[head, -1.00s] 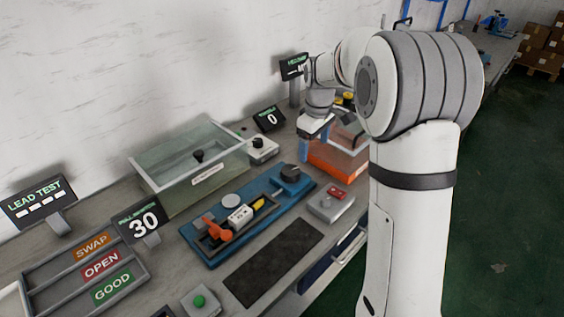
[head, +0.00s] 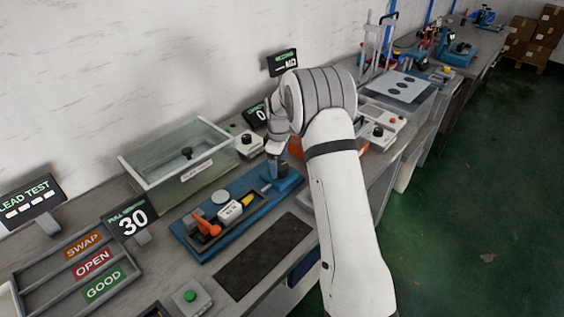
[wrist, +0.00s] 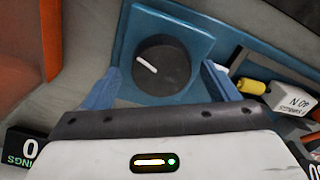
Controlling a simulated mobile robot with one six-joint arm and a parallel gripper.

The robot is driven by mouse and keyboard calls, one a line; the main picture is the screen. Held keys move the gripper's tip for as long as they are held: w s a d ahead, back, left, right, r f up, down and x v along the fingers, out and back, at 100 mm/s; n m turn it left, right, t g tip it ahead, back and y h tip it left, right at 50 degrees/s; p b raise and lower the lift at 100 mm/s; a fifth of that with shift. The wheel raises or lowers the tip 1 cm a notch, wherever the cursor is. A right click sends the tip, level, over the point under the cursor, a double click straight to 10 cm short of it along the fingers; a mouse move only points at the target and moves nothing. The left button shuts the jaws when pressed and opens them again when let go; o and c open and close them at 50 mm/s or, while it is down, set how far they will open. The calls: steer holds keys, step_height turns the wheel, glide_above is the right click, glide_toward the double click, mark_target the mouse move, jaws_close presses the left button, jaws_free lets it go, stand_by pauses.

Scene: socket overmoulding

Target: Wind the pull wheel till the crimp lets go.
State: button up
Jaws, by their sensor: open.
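The pull wheel, a black round knob with a white mark (wrist: 162,66), sits on the blue end block of the pull rig (head: 197,243). My gripper (wrist: 160,72) is open, its blue fingers either side of the knob in the wrist view. Whether they touch it I cannot tell. In the head view my gripper (head: 277,165) is over that end of the rig and hides the knob. A yellow piece (head: 247,200) and a white labelled block (head: 229,213) lie along the rig, with an orange lever (head: 207,222) at the far end. The pull monitor (head: 130,219) reads 30.
A clear lidded tank (head: 165,180) stands behind the rig. A dark mat (head: 262,256) lies in front. A tray marked SWAP, OPEN and GOOD (head: 75,270) is at left, a green button box (head: 190,297) near the front edge. An orange bin (wrist: 25,50) is close to my gripper.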

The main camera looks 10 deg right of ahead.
steer(key=shift+f, duration=0.35)
steer(key=shift+c, duration=0.5)
